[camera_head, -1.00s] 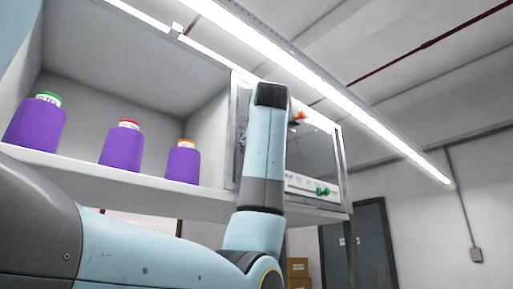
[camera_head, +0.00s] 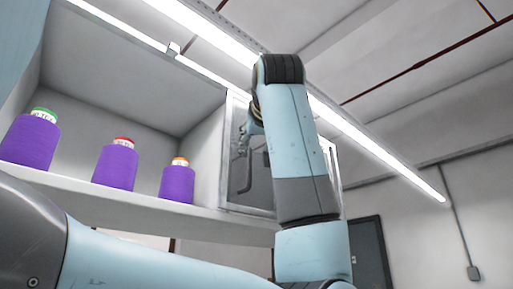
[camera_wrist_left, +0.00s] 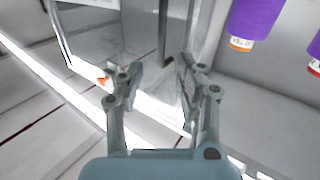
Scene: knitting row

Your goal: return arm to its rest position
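My left arm (camera_head: 292,140) rises in front of the shelf in the head view, its wrist bent over at the top. My left gripper (camera_head: 244,138) hangs to the left of that arm, partly hidden by it. In the wrist view, the two fingers of my left gripper (camera_wrist_left: 152,88) stand apart with nothing between them. The gripper is open, in front of a glass-fronted box (camera_head: 232,198). I cannot judge the gap to it. My right gripper is not in view.
Three purple thread cones (camera_head: 30,140) (camera_head: 115,165) (camera_head: 177,181) stand on a white shelf (camera_head: 100,192) left of the arm. A dark handle-like bar (camera_head: 247,178) is by the glass front. A dark door (camera_head: 370,250) stands behind at right; the right side looks clear.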

